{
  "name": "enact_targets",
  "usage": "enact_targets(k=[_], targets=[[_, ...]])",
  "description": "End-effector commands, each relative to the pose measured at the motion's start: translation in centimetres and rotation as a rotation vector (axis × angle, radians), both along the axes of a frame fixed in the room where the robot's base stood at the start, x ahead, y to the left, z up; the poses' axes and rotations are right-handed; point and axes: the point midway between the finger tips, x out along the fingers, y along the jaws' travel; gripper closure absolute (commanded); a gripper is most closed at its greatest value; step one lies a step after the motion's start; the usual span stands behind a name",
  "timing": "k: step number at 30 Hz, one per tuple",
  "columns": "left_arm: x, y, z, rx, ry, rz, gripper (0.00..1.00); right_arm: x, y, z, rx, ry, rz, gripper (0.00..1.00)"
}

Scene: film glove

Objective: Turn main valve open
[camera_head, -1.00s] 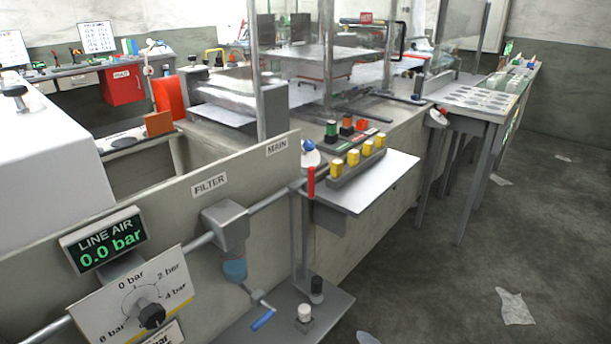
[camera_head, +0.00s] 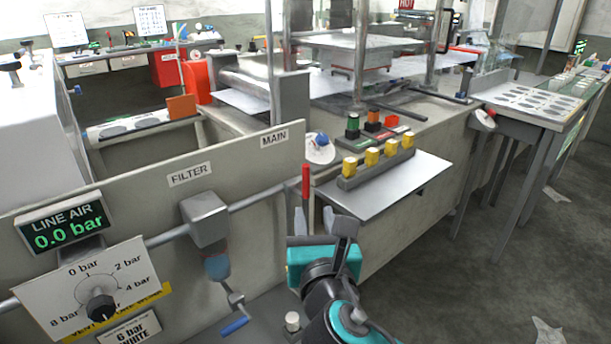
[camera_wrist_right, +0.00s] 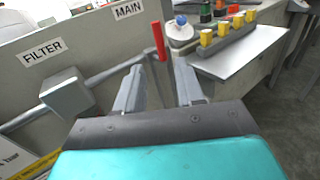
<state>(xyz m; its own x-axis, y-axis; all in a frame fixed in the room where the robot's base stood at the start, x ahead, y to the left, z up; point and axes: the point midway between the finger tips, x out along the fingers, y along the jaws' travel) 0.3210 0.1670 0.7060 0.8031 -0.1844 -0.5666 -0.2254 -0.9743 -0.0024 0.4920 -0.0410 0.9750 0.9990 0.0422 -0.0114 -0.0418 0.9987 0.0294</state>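The main valve's red handle (camera_head: 306,184) stands upright at the right end of the grey pipe, below and right of the MAIN label (camera_head: 275,139). It also shows in the right wrist view (camera_wrist_right: 158,40). My right gripper (camera_head: 314,218) is just below and in front of the handle, open and empty. In the right wrist view its two fingers (camera_wrist_right: 160,75) point toward the handle, which appears between and beyond the tips. I cannot tell whether they touch it. The LINE AIR display (camera_head: 62,225) reads 0.0 bar. My left gripper is out of view.
A grey filter box (camera_head: 205,218) with a blue bowl and blue lever (camera_head: 234,327) hangs left of my gripper. A shelf (camera_head: 388,190) with yellow buttons (camera_head: 372,157) projects at the right. A pressure dial (camera_head: 101,305) is lower left. Floor at right is mostly open.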

Motion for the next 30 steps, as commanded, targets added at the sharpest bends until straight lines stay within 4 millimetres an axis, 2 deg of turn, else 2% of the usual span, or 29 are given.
enact_targets(k=[5, 8, 15, 21, 30], targets=[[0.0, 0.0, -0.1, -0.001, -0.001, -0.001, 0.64, 0.8, 0.1, 0.4, -0.034, -0.015, -0.005, 0.62], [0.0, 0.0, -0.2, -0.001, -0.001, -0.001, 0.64, 2.1, 0.1, 0.4, -0.033, -0.016, -0.004, 0.62], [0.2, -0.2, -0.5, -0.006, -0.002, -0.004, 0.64, 7.1, 0.3, 0.3, -0.029, -0.015, -0.005, 0.62], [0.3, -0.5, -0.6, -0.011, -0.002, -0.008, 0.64, 10.6, 0.5, 0.3, -0.028, -0.014, -0.004, 0.62], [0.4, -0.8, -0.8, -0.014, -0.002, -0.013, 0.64, 12.8, 0.5, 0.3, -0.028, -0.012, -0.003, 0.62]])
